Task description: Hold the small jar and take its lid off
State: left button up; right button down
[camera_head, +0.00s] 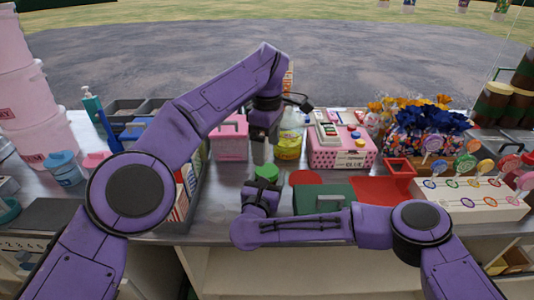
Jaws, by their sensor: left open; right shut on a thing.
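The small jar's green lid (267,173) shows near the middle of the counter. The jar's body is mostly hidden behind my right gripper (264,186). That gripper comes in from the right and is shut on the jar at the counter's front part. The lid appears to be on the jar. My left gripper (261,152) points down just above and slightly left of the lid. It is open, and I see no contact between it and the lid. The gap between its fingers is hard to make out.
A pink box (232,138) and a yellow bottle (289,143) stand behind. A pink dotted box (343,155) is further right. A green board (337,190) and a red tray (385,188) lie right of the jar. A lollipop stand (480,207) is at the right.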

aim_at(267, 170)
pick_arm(q)
notch_tip(267, 170, down, 6)
jog(key=shift+f, duration=0.15)
